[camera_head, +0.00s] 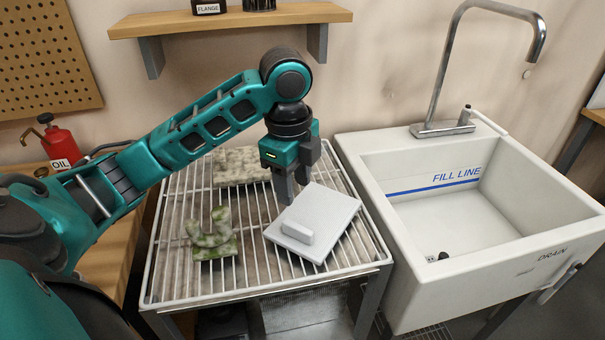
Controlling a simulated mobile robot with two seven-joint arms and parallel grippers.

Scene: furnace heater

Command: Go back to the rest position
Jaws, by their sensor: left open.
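My left arm reaches in from the left across the wire rack. Its gripper (289,190) points down over the rack, with the fingers beside the left edge of a white slab with a raised handle (314,222). The gripper is open, and no object shows between its fingers. I cannot tell whether a fingertip touches the slab. The slab lies tilted in the picture on the wire rack (172,262). My right gripper is not in view.
A mottled green angled piece (212,240) and a pale mottled block (237,165) sit on the rack. A white sink (405,255) with a tall faucet (440,90) stands at right. A wooden shelf (180,22) hangs above. A red oil can (62,143) stands at left.

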